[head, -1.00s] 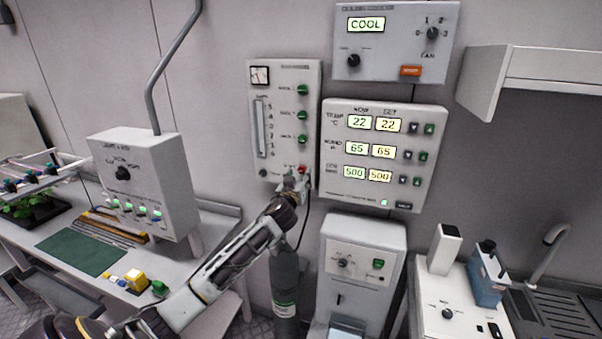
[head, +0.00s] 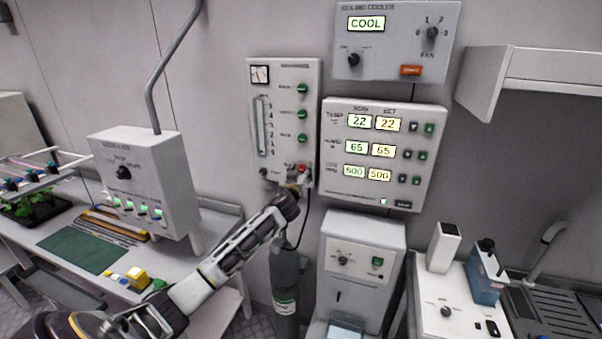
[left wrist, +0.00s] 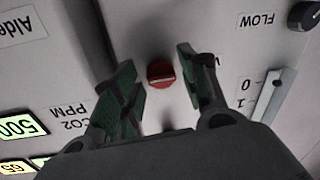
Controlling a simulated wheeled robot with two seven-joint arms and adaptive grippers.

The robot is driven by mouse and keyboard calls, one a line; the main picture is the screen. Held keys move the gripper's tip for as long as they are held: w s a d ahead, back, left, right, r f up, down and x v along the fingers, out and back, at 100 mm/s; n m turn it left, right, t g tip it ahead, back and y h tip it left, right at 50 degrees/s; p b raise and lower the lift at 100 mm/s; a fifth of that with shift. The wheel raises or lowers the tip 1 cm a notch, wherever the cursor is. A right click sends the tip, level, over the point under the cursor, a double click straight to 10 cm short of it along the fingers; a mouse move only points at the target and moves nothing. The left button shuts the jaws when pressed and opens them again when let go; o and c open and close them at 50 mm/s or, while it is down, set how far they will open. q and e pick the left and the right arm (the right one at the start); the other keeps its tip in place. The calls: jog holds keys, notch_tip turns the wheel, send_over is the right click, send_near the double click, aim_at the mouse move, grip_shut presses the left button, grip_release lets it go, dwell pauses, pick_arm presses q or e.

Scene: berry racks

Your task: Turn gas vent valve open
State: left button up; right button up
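The gas panel (head: 284,84) is a grey wall box with a flow tube, a gauge and green knobs down its right side. A small red knob (head: 302,168) sits at its lower right and looks like the vent valve; its label is mostly hidden. In the left wrist view the red knob (left wrist: 161,75) lies between the two green-padded fingers, with a gap on each side. My left gripper (left wrist: 158,66) is open around it, not visibly touching it. In the head view my left gripper (head: 296,182) is at the panel's bottom edge. My right gripper is not in view.
A climate panel (head: 336,185) with lit displays is close on the right of the gas panel. A dark FLOW knob (left wrist: 304,16) is at the panel's other lower corner. A grey gas cylinder (head: 286,285) stands below, and a white device (head: 390,232) stands beside it.

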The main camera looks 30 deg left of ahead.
pick_arm(q)
jog(key=c, duration=0.7)
jog(key=shift+c, duration=0.2)
jog(key=shift+f+m, duration=0.1)
jog(key=shift+m, duration=0.5)
jog(key=shift+m+b, duration=0.65)
jog(key=shift+m, duration=0.55)
jog(key=m, duration=0.4)
jog(key=shift+a+m+t+b, duration=0.1)
jog(key=shift+m+t+b, duration=0.2)
jog(key=shift+t, duration=0.1)
jog(key=m+h, duration=0.1)
jog(key=m, duration=0.4)
jog(key=shift+m, duration=0.3)
jog(key=m, duration=0.2)
jog(key=m+p, duration=0.1)
jog(key=m, duration=0.2)
jog(key=shift+a+t+h, duration=0.1)
jog(key=shift+t+h, duration=0.2)
jog(key=shift+t, duration=0.1)
jog(key=shift+f+m, duration=0.1)
jog(key=shift+m, duration=0.3)
